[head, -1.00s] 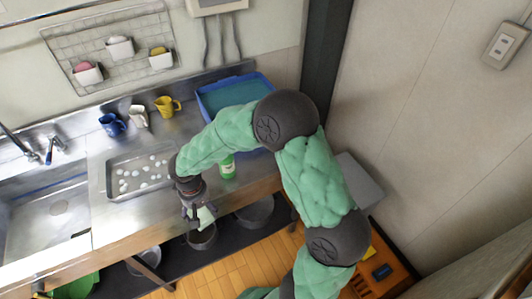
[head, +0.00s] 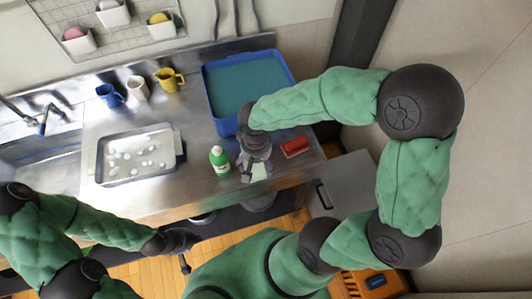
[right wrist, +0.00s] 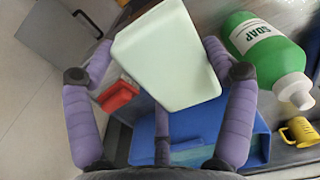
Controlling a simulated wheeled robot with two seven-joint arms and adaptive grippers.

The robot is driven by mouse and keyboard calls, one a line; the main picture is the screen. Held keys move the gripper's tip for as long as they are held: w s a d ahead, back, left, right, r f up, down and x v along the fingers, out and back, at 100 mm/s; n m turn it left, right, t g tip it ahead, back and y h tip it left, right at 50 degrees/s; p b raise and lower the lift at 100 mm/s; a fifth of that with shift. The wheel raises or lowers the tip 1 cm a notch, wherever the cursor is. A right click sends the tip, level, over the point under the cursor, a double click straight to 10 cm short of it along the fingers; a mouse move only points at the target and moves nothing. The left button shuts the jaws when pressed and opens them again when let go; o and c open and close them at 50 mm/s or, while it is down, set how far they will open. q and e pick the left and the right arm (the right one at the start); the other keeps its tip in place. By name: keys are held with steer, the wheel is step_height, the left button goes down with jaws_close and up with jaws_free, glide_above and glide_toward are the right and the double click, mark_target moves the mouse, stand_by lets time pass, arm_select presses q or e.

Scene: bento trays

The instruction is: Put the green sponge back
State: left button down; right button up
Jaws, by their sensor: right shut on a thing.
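A pale green sponge (right wrist: 165,58) is held between the purple fingers of my right gripper (right wrist: 160,75) in the right wrist view. In the head view the sponge (head: 258,172) shows small below my right gripper (head: 252,168), over the counter's front edge, between the soap bottle and the red block. My left gripper (head: 183,250) is in front of the counter at lower left, clear of the sponge; its fingers are too small to judge. White wall baskets hold a pink item (head: 74,33), a white one (head: 108,5) and a yellow one (head: 160,18).
A green soap bottle (head: 219,160) stands just left of my right gripper. A red block (head: 296,147) lies to its right. Behind is a blue tub (head: 205,85). A metal tray (head: 100,175) with several white pieces and blue, white and yellow mugs (head: 169,80) are further left.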

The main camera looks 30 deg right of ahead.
steer(key=w+d+f, duration=0.2)
steer(key=w+d+f+b, duration=0.1)
steer(key=d+f, duration=0.1)
steer(key=w+d+f, duration=0.2)
steer(key=f, duration=0.1)
steer(key=shift+w+d+b, duration=0.15)
steer(key=shift+w+b, duration=0.15)
steer(key=shift+w, duration=0.05)
steer(key=shift+w+d+f, duration=0.1)
steer(key=shift+d+f, duration=0.05)
steer(key=shift+f, duration=0.15)
steer(key=shift+w+f+b, duration=0.15)
steer(key=shift+f+b, duration=0.3)
steer(key=shift+f, duration=1.15)
steer(key=shift+f, duration=0.1)
steer(key=shift+f, duration=0.15)
steer(key=o, duration=0.9)
steer(key=shift+r, duration=0.2)
